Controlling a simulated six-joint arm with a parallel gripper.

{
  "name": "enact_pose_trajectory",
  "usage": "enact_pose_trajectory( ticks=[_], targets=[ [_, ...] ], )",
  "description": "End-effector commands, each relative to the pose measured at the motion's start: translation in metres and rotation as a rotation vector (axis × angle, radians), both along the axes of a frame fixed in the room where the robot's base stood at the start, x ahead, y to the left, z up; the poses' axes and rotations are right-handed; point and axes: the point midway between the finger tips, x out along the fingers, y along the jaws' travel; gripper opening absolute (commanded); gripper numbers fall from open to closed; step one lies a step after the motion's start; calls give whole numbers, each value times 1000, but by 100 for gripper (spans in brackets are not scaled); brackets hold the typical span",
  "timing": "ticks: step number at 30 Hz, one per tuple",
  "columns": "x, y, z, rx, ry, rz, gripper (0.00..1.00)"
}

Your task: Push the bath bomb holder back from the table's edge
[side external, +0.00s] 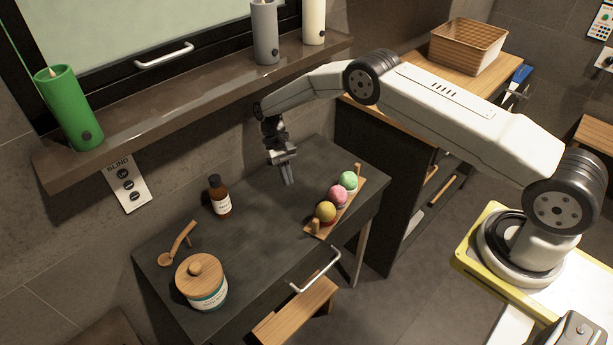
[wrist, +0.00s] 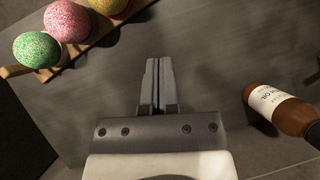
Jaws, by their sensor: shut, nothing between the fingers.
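In the wrist view the holder (wrist: 95,42) is at the upper left, partly cut off by the frame. My gripper (side external: 288,181) points down over the back part of the table, behind the holder and apart from it. Its fingers (wrist: 158,64) are shut together with nothing between them.
A brown bottle (side external: 220,195) stands left of my gripper; it also shows in the wrist view (wrist: 283,110). A wooden scoop (side external: 178,244) and a lidded jar (side external: 202,283) are at the table's left. Candles stand on the ledge (side external: 180,108) above. Bare tabletop separates gripper and holder.

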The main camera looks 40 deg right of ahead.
Motion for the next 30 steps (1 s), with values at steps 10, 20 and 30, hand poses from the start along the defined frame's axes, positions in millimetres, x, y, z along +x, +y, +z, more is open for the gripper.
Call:
enact_pose_trajectory(
  ticks=[10, 20, 30],
  targets=[
    [-8, 4, 18, 36, -50, -34, 0],
    [-18, 7, 33, 63, -97, -68, 0],
    [-27, 2, 56, 40, -170, -58, 0]
  ],
)
